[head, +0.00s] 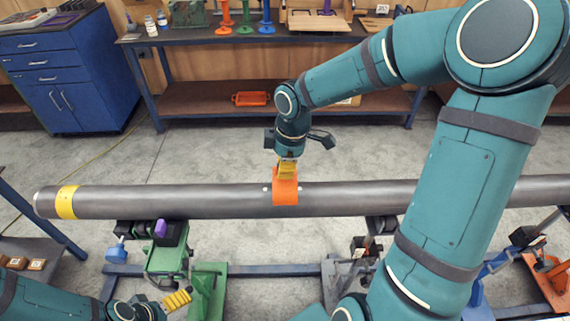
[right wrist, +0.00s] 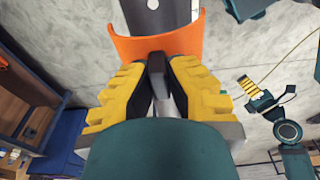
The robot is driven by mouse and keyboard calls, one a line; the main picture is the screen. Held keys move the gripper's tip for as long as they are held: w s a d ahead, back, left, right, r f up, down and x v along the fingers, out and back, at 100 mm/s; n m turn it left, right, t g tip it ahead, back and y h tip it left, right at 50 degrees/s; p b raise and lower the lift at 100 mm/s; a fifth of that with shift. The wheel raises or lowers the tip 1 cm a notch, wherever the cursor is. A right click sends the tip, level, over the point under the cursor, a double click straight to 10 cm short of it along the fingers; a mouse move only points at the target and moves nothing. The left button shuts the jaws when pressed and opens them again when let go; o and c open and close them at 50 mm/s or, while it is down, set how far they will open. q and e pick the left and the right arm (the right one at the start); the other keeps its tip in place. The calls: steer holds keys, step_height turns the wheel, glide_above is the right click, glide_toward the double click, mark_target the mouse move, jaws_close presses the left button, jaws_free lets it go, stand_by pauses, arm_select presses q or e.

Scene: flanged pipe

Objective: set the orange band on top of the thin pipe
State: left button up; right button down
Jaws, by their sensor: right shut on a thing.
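A long grey pipe (head: 180,203) runs across the head view. The orange band (head: 285,192) is a curved piece at the middle of the pipe, overlapping its top and near side in this view. I cannot tell whether it touches the pipe. My right gripper (head: 287,166) points down from above and is shut on the band. In the right wrist view, the yellow fingers of this gripper (right wrist: 158,85) close at the band's near edge (right wrist: 160,44), with the pipe (right wrist: 160,14) beyond. My left gripper (head: 178,300) is low at the left, away from the pipe; its finger opening is unclear.
A yellow band (head: 66,202) is around the pipe's left end. A green vise stand (head: 166,262) and a dark clamp stand (head: 362,248) are below the pipe. A workbench (head: 200,37) and a blue cabinet (head: 70,75) stand behind. Open floor lies between bench and pipe.

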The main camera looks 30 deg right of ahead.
mark_target(285, 181)
steer(key=shift+f+b, duration=1.05)
steer(key=shift+f, duration=0.65)
steer(key=shift+f+b, duration=0.6)
steer(key=shift+f, duration=0.25)
steer(key=shift+f, duration=0.35)
steer(key=shift+r, duration=0.1)
steer(key=c, duration=1.1)
jaws_free()
steer(key=shift+o, duration=0.2)
